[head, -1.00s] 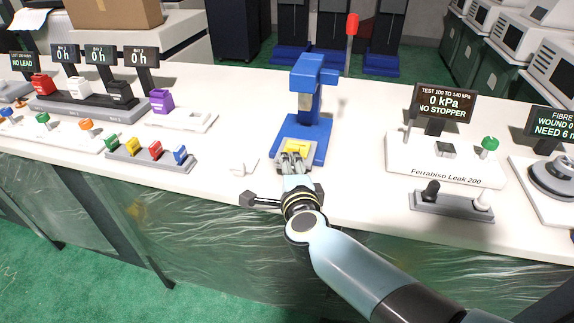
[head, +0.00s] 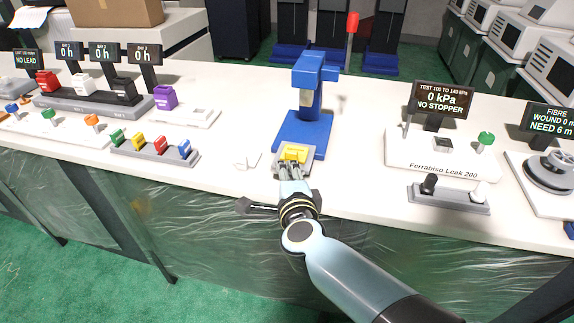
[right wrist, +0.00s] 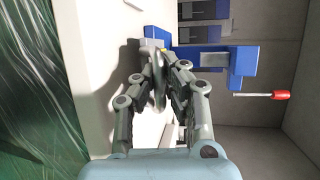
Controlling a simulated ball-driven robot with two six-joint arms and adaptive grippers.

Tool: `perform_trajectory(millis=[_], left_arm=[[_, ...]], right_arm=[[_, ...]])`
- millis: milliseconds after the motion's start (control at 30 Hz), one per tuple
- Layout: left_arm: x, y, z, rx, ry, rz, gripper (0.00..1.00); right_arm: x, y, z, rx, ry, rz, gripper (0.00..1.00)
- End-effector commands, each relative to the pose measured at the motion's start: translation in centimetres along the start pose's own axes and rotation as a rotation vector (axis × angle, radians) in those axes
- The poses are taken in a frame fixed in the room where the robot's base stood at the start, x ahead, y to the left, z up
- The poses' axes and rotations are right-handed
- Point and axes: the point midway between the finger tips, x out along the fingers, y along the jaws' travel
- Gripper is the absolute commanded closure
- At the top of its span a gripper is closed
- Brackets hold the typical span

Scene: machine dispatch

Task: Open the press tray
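The blue press (head: 310,100) stands on the white bench with its red-tipped lever (head: 352,24) upright at the back right. Its grey tray (head: 311,161), with a yellow piece (head: 294,153) in it, sticks out in front of the blue base. My right gripper (head: 291,170) is at the tray's front edge, its fingers close together there. In the right wrist view the fingers (right wrist: 160,82) close on a thin grey part in front of the blue press (right wrist: 215,58); the fingers hide most of the contact. My left gripper is not in view.
A leak tester (head: 440,155) with a display stands to the right. A rack of coloured blocks (head: 154,149) and a small white piece (head: 247,160) are to the left. The bench's front edge (head: 220,190) runs just under my right gripper.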

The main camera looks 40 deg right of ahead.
Motion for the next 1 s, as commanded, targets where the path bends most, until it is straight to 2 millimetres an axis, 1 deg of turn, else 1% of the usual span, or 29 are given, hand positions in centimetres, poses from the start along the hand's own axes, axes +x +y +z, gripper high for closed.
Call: perform_trajectory(millis=[67, 167, 433, 667, 767, 867, 1000], left_arm=[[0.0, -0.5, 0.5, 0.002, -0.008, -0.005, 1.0], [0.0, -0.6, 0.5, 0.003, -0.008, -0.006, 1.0], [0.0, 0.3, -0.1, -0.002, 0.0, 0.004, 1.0], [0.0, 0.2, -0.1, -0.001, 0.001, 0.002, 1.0], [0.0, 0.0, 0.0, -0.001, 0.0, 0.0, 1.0], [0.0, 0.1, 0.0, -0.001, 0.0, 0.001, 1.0], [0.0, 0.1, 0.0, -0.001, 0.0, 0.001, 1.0]], right_arm=[[0.0, 0.0, 0.0, -0.004, 0.0, -0.001, 1.0], [0.0, 0.0, 0.0, -0.004, 0.0, -0.001, 1.0], [0.0, -0.1, 0.0, -0.003, 0.0, -0.002, 0.66], [0.0, -0.1, 0.0, -0.002, -0.001, -0.003, 0.66], [-0.1, -0.5, 0.1, -0.002, 0.0, -0.004, 0.66], [-0.3, -1.6, 0.2, 0.001, 0.0, -0.005, 0.66], [-0.8, -4.2, 0.4, 0.003, 0.001, -0.008, 0.66]])
